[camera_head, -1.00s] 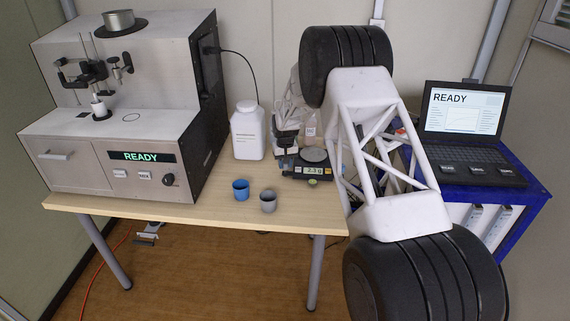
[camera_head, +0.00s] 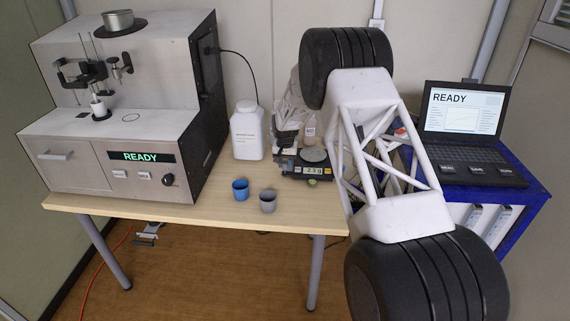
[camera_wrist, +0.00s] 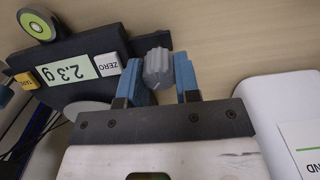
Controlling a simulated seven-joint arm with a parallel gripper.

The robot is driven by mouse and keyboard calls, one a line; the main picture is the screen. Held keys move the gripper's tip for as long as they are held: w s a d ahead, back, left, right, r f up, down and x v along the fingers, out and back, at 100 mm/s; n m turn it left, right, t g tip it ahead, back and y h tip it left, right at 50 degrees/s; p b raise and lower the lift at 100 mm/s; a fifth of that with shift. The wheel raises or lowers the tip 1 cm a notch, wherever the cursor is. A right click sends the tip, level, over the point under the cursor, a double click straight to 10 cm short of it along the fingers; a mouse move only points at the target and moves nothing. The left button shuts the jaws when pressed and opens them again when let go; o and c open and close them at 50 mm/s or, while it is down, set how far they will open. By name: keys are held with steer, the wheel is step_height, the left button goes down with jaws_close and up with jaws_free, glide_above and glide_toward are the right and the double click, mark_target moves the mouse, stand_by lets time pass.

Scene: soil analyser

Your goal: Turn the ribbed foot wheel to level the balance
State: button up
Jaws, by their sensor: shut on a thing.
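The ribbed foot wheel (camera_wrist: 157,68) is a small grey knob beside the balance's front corner in the wrist view. My gripper (camera_wrist: 163,78) has its blue fingers on either side of the wheel and is shut on it. The balance (camera_head: 312,167) stands on the table in the head view. In the wrist view its display (camera_wrist: 67,72) reads 2.3 g upside down, next to a ZERO key. The round green bubble level (camera_wrist: 40,25) shows at the balance's corner. In the head view the wheel is hidden behind my gripper (camera_head: 284,153).
A white bottle (camera_head: 247,131) stands left of my gripper. A blue cup (camera_head: 240,190) and a grey cup (camera_head: 268,201) stand near the table's front edge. The large analyser (camera_head: 120,120) fills the left. A laptop (camera_head: 466,130) reading READY is on the blue cart at right.

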mark_target(285, 162)
steer(key=o, duration=0.9)
steer(key=shift+o, duration=0.2)
steer(key=shift+r, duration=0.15)
steer(key=shift+r, duration=3.75)
steer(key=shift+r, duration=0.1)
step_height(285, 162, up, 6)
steer(key=shift+f, duration=0.1)
